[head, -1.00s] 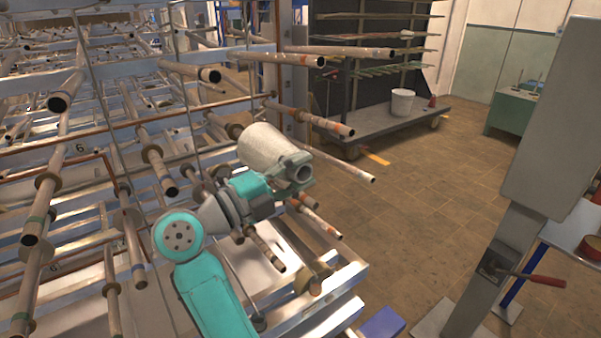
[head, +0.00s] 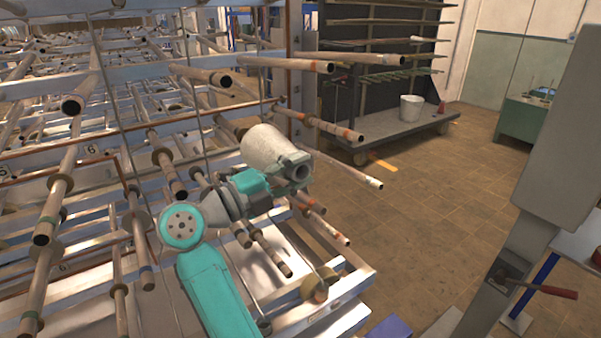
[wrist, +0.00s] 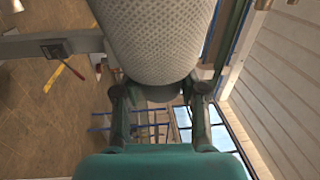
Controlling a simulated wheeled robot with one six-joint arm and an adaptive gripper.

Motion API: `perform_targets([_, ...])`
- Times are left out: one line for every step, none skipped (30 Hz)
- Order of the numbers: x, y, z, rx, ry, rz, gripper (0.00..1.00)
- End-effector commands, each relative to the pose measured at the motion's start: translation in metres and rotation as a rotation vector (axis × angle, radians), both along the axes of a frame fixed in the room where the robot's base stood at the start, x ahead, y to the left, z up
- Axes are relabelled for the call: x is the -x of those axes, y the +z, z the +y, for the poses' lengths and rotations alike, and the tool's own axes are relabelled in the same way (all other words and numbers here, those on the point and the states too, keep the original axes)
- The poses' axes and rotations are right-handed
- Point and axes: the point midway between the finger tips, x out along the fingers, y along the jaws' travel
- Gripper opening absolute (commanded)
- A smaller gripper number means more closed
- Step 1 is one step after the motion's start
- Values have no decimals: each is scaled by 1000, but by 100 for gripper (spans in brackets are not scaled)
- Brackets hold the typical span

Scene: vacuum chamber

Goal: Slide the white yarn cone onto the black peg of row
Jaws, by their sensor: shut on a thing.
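The white yarn cone (head: 265,147) is held in front of the rack in the head view, its narrow end towards my gripper (head: 298,172). The cone also fills the upper middle of the wrist view (wrist: 160,38), where my gripper (wrist: 160,92) is shut on its narrow end. Several long pegs stick out of the rack, many with dark ends, such as one peg (head: 205,76) above and left of the cone. I cannot tell which one is the black peg of the row. The cone is not on any peg; its far end is hidden.
A metal rack (head: 110,135) with many projecting pegs fills the left. One peg (head: 345,165) runs close behind my gripper, and others lie below it. A grey post (head: 560,120) stands at right. A trolley (head: 390,130) with a white bucket (head: 411,108) stands behind open floor.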

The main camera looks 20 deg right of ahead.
Motion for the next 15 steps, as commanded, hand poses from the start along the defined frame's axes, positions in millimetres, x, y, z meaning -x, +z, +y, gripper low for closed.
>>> perform_targets([-2, 1, 0, 0, -1, -2, 0])
perform_targets([-2, 1, 1, 0, 0, -2, 0])
perform_targets([-4, 1, 1, 0, -1, -2, 0])
perform_targets([-5, 1, 1, 0, -1, -2, 0])
perform_targets([-6, 0, 2, 1, -1, -1, 0])
perform_targets([-7, 0, 2, 1, 0, -1, 0])
perform_targets([-8, 0, 2, 1, 0, -1, 0])
perform_targets([-8, 0, 3, 0, 0, -2, 0])
perform_targets([-9, 0, 3, 0, -1, -2, 0])
perform_targets([-10, 0, 3, 0, -1, -3, 0])
perform_targets([-10, 0, 3, 0, -1, -3, 0])
perform_targets([-11, 0, 3, 0, -1, -3, 0])
perform_targets([-11, 0, 3, 0, -1, -3, 0])
perform_targets([-11, 0, 3, 0, -1, -3, 0])
perform_targets([-11, 0, 3, 0, -1, -3, 0])
